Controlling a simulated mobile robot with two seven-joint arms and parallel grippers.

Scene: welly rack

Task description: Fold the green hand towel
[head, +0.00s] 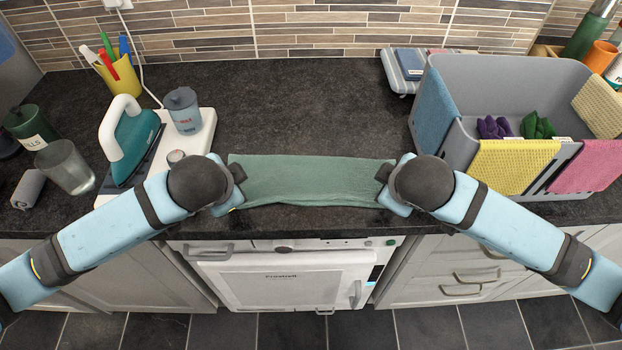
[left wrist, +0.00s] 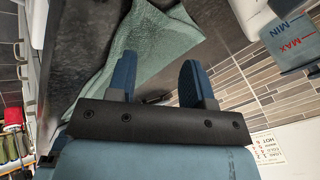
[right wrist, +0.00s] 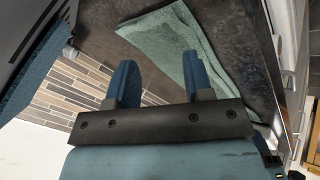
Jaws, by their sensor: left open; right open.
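The green hand towel (head: 310,181) lies on the dark worktop near its front edge, as a wide flat strip that looks doubled over. My left gripper (head: 232,190) is open at the towel's left end, and my right gripper (head: 388,188) is open at its right end. In the left wrist view the towel (left wrist: 150,45) lies beyond the two parted fingers (left wrist: 158,80). In the right wrist view the towel (right wrist: 165,45) reaches the right finger (right wrist: 160,78). I cannot tell whether either gripper touches it. The towel's ends are partly hidden by my wrists.
A teal iron (head: 135,140) and a grey-blue cup (head: 183,110) stand on a white board at left, beside a glass (head: 68,165). A grey rack (head: 490,75) with draped cloths stands at right. The worktop (head: 290,105) behind the towel is clear.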

